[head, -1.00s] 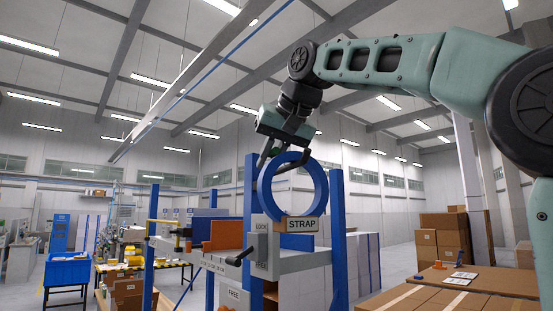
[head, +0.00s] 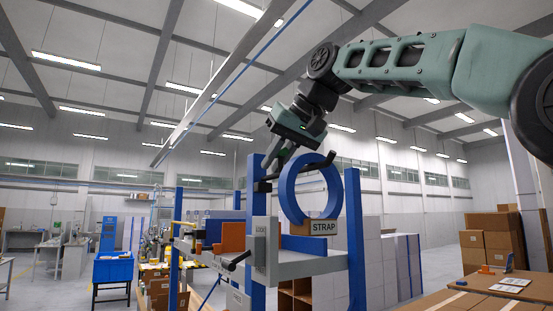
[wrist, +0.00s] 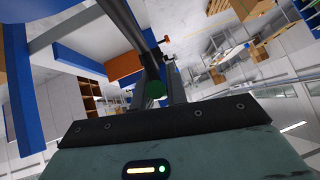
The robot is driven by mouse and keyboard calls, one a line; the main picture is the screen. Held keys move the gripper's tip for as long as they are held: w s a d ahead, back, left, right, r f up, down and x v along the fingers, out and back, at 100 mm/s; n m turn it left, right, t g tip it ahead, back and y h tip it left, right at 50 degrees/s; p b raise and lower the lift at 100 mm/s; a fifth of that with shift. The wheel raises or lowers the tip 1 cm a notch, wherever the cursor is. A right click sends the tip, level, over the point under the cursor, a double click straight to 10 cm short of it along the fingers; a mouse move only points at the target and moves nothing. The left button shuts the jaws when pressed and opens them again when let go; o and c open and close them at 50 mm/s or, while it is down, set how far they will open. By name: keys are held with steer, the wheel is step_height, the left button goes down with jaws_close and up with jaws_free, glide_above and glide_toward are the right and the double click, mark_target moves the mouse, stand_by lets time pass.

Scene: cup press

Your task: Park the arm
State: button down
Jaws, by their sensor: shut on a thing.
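My gripper (head: 268,172) is raised in front of the blue frame, at the upper left of a large blue ring (head: 287,197). In the wrist view a dark bar (wrist: 132,42) with a round green end comes down between the fingers. Whether the bar touches the ring is unclear. My arm reaches in from the upper right.
A STRAP sign (head: 324,227) is at the ring's foot. Blue posts (head: 355,240) stand either side, with a grey bench (head: 312,266) and a lever (head: 236,261) at left. Cartons (head: 489,240) are at right, a blue bin (head: 113,268) at left.

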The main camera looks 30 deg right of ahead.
steer(key=shift+f, duration=0.45)
steer(key=c, duration=1.4)
jaws_free()
steer(key=shift+a, duration=0.1)
steer(key=shift+w, duration=0.15)
steer(key=shift+v, duration=0.75)
steer(key=v, duration=1.6)
steer(key=shift+r+p, duration=0.25)
steer(key=shift+p, duration=0.15)
steer(key=shift+w, duration=0.1)
